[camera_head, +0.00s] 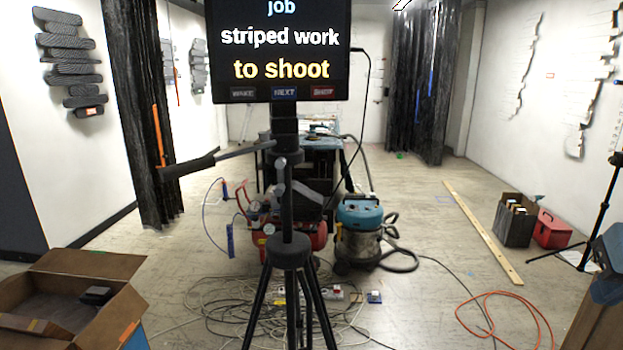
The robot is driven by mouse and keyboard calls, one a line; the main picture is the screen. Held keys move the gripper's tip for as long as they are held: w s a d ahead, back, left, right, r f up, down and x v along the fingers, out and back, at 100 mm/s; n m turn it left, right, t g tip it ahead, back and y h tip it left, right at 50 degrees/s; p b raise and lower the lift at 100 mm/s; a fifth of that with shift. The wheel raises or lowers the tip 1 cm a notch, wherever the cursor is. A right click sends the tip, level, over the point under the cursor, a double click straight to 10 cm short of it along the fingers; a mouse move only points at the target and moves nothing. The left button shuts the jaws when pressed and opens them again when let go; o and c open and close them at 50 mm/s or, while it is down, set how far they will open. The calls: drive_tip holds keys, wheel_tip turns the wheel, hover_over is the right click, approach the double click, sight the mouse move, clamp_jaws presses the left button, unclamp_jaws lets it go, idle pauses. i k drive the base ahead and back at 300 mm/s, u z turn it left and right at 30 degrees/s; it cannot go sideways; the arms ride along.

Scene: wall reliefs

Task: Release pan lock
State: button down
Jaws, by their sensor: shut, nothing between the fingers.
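A black tripod (288,250) stands upright in the middle, close in front of me. It carries a dark screen (281,55) with lit words on it. The tripod head (287,150) is just under the screen. A pan handle (215,158) runs from the head out to the left and ends in a thick dark grip. Small levers or knobs sit around the head and the column below it, but I cannot tell which one is the pan lock. My gripper is not in view.
Loose cables (230,312) lie around the tripod's feet. A red compressor (310,238) and a blue-topped vacuum (358,228) stand behind it. An open cardboard box (125,275) is at the lower left.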

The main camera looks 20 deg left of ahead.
sight(280, 162)
drive_tip(key=z, duration=0.9)
drive_tip(key=k, duration=1.25)
drive_tip(key=u, duration=3.15)
drive_tip(key=k, duration=0.1)
drive_tip(key=z, duration=0.65)
drive_tip(key=i, duration=1)
